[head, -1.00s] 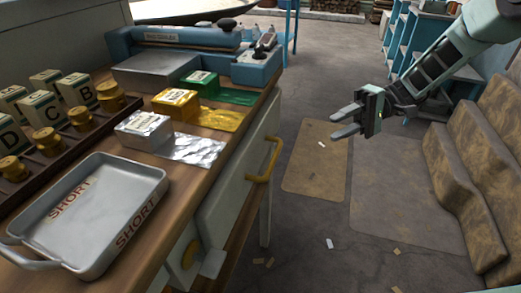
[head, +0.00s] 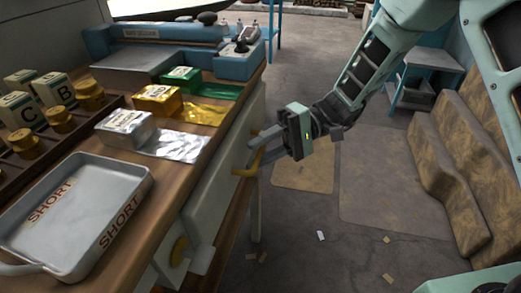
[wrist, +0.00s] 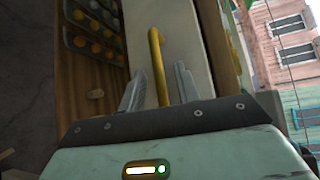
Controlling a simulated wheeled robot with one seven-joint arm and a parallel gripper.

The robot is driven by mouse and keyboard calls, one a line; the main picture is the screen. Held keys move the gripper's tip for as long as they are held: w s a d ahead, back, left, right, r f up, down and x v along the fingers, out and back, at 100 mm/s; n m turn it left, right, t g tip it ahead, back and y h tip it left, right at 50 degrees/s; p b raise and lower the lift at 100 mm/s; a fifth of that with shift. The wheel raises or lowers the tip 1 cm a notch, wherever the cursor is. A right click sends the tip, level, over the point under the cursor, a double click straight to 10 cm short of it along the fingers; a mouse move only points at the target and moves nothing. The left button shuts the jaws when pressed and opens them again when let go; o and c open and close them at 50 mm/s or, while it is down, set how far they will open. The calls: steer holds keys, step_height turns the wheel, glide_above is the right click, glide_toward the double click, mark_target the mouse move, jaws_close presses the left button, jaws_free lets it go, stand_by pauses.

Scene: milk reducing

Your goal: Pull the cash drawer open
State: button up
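The cash drawer (head: 212,188) is a pale front panel under the wooden counter's right edge. Its yellow bar handle (head: 246,170) is partly hidden by my gripper (head: 260,146) in the head view. In the wrist view, my gripper (wrist: 158,82) is open, with its two grey fingers on either side of the yellow handle (wrist: 158,60). The handle runs between the fingers, with a visible gap to each. The pale drawer front (wrist: 188,40) lies behind it.
On the counter (head: 190,165) are a silver tray (head: 95,200) marked SHORT, silver, gold and green foil-topped blocks, and a blue sealing machine (head: 165,42). Brown cushioned seating (head: 450,165) stands at the right. The floor between is open, with small scraps.

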steer(key=shift+s+a, duration=0.2)
steer(key=shift+a, duration=0.15)
steer(key=shift+c, duration=0.3)
jaws_close()
steer(key=s+d+p, duration=0.1)
steer(key=s+d, duration=0.3)
steer(key=d, duration=0.7)
steer(key=s+d+p, duration=0.1)
steer(key=s+d, duration=0.3)
steer(key=d, duration=0.7)
steer(key=shift+d, duration=0.35)
steer(key=shift+o, duration=0.3)
jaws_free()
